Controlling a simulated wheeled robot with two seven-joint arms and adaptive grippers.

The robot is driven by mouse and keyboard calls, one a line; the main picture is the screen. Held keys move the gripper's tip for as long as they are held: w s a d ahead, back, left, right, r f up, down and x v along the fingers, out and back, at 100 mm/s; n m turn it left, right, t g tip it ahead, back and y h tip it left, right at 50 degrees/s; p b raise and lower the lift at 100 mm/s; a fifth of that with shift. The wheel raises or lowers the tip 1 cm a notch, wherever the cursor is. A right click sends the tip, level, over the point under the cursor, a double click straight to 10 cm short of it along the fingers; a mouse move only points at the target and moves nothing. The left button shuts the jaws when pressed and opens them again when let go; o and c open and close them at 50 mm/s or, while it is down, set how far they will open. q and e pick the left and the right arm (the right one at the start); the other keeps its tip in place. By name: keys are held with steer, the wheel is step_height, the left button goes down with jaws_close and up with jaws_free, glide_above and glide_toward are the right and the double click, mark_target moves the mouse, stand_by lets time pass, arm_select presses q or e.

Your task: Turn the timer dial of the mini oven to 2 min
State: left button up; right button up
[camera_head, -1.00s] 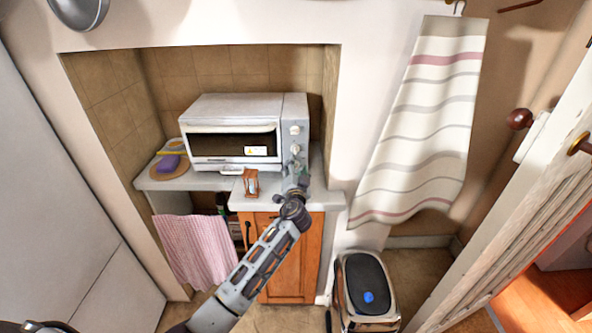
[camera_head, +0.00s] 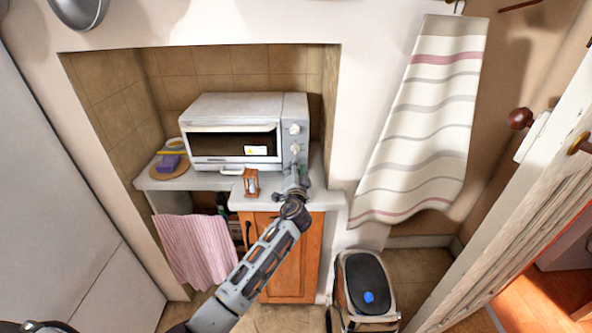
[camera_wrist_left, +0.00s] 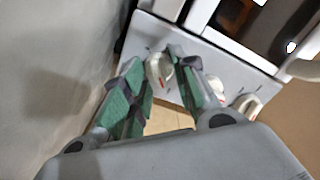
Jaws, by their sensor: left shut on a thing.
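The white mini oven (camera_head: 232,108) stands on the counter in the niche, with its dials in a column on the right-hand panel. The upper dial (camera_head: 294,129) and the middle dial (camera_head: 295,149) show; my left gripper (camera_head: 296,170) hides the lowest one. In the left wrist view, my left gripper (camera_wrist_left: 157,80) has its green-padded fingers on either side of the end dial (camera_wrist_left: 158,68), shut on it. Two other dials, one (camera_wrist_left: 248,105) clear and one partly behind a finger, sit beside it. I cannot read the dial markings. My right gripper is out of view.
A small wooden-framed hourglass (camera_head: 250,182) stands on the counter left of my gripper. A purple sponge (camera_head: 169,163) lies at the counter's left end. A pink towel (camera_head: 196,250) hangs below. A chrome bin (camera_head: 366,288) stands on the floor at right.

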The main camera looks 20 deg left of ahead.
arm_select(q)
steer(key=shift+m, duration=0.4)
steer(key=o, duration=1)
steer(key=v, duration=1.2)
stand_by(0.4)
